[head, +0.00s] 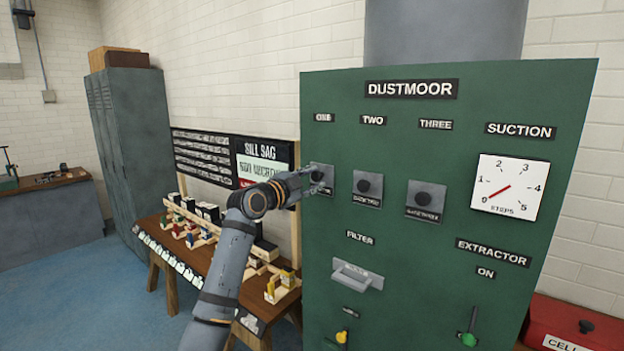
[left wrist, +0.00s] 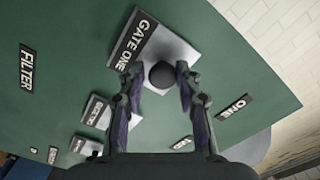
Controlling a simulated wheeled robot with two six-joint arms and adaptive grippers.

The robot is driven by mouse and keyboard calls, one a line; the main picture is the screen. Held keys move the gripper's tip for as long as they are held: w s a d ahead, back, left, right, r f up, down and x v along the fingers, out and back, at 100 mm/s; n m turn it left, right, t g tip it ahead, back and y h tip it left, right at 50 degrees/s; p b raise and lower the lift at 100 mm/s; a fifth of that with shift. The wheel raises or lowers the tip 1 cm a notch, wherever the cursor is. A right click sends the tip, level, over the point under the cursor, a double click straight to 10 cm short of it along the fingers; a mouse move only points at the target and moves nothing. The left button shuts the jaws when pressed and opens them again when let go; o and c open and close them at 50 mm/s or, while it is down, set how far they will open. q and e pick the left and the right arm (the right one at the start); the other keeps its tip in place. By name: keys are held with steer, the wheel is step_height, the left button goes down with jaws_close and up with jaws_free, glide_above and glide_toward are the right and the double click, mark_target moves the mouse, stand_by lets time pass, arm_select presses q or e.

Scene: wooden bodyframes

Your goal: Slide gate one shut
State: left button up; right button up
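The gate one plate (head: 327,171) is a grey slide under the ONE label on the green DUSTMOOR panel (head: 400,145). In the left wrist view the plate reads GATE ONE (left wrist: 184,52) and carries a round black knob (left wrist: 162,74). My left gripper (head: 313,180) is at this plate in the head view and partly covers it. In the left wrist view its two fingers are apart, with the knob between the fingertips and a gap visible on each side. I cannot tell how deep the knob sits between them. My right gripper is not in view.
Gate two (head: 367,187) and gate three (head: 426,201) have similar knobs to the right. The suction dial (head: 510,187) points near 0. Below are a filter handle (head: 356,276) and a green extractor lever (head: 469,325). A wooden bench (head: 175,270) stands left of the panel.

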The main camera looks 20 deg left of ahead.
arm_select(q)
steer(key=o, duration=0.3)
steer(key=shift+f, duration=0.15)
steer(key=v, duration=1.2)
